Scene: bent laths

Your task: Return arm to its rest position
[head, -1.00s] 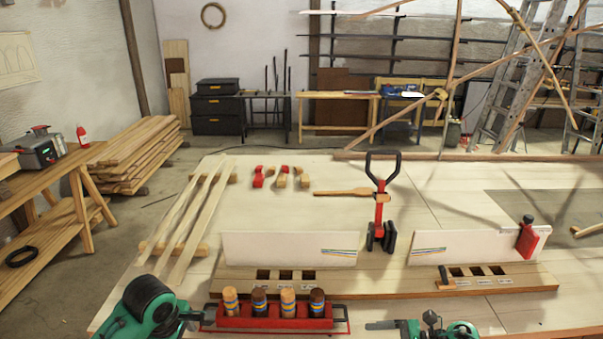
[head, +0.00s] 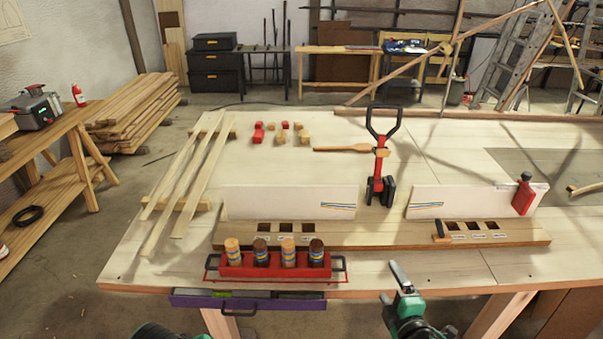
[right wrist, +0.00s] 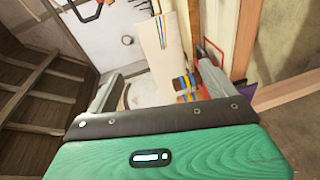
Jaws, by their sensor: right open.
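My right gripper (head: 393,285) is in front of the table's front edge in the head view, right of the red rack. In the right wrist view its two grey fingers (right wrist: 155,85) stand apart with nothing held between them. Of my left arm only a green and dark part shows at the bottom edge of the head view; its jaws are out of sight.
The pale worktable (head: 450,270) holds a red rack (head: 235,270) with several banded cylinders, slotted wooden strips, white boards (head: 270,202), a black-handled red tool (head: 379,160) and laths (head: 205,180). A purple-edged drawer (head: 250,300) sits under the front edge.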

